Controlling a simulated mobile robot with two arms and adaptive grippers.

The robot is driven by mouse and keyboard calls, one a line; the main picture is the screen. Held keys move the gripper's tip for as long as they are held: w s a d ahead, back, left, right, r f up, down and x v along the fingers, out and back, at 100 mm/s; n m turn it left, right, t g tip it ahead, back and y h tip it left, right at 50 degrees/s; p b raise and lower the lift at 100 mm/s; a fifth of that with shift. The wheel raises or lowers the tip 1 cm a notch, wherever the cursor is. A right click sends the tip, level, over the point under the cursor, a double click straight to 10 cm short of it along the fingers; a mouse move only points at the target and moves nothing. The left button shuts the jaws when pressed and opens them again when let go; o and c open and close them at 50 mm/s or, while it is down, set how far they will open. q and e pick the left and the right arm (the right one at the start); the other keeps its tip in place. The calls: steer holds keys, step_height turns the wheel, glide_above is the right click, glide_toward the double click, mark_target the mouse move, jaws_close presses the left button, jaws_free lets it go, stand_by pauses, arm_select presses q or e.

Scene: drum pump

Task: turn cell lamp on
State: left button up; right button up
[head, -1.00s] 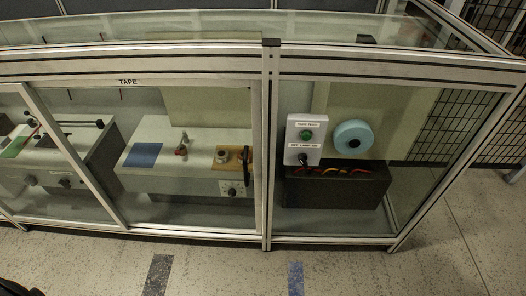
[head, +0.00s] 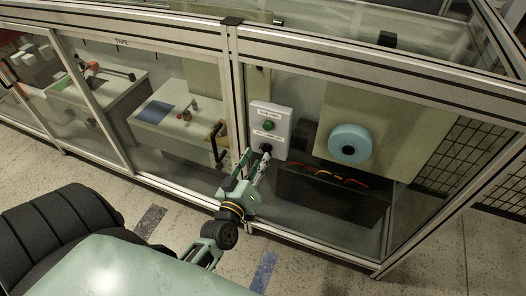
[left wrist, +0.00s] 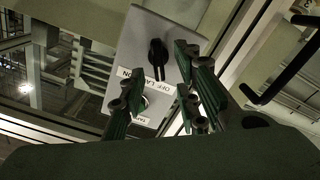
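A light grey control box (head: 271,128) stands inside the framed cell, with a green button (head: 268,125) above a black lamp switch (head: 266,148). My left gripper (head: 262,162) is just below and in front of the switch. Its fingers, also in the left wrist view (left wrist: 163,92), are spread apart with nothing between them, on either side of the lower box area. The gap to the switch is hard to judge. My right gripper is not visible.
Metal frame posts (head: 238,110) and glass panels surround the cell. A black door handle (head: 218,145) is left of the box.

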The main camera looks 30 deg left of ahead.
mark_target(263, 153)
arm_select(q)
steer(key=x, duration=0.3)
steer(key=shift+w, duration=0.6)
jaws_close()
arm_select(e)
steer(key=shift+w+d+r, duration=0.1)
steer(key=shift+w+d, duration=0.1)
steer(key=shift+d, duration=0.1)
